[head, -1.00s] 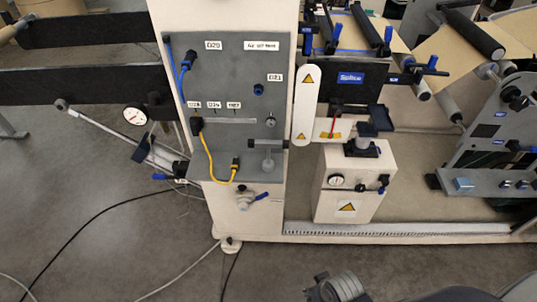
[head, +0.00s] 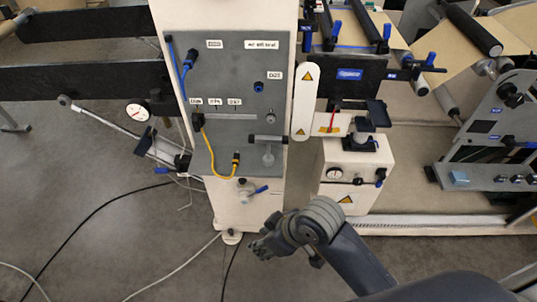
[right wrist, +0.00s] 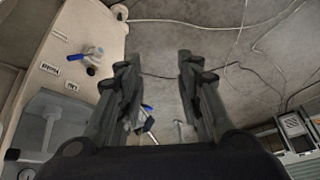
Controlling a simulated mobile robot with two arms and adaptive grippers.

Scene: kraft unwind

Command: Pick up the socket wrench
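A T-shaped tool with a dark crossbar and a paler stem, which looks like the socket wrench (head: 268,139), stands at the lower right of the grey panel (head: 225,75) in the head view. A grey T shape that appears to be the same tool (right wrist: 52,108) is at the left of the right wrist view. My right gripper (head: 262,243) is below the panel, in front of the cream cabinet and apart from the tool. In the right wrist view the fingers of my right gripper (right wrist: 158,58) are spread with nothing held between them. My left gripper is not in view.
A yellow cable (head: 213,158) loops across the panel. A cream box with a gauge (head: 352,178) stands to the right. Cables lie on the open floor at left.

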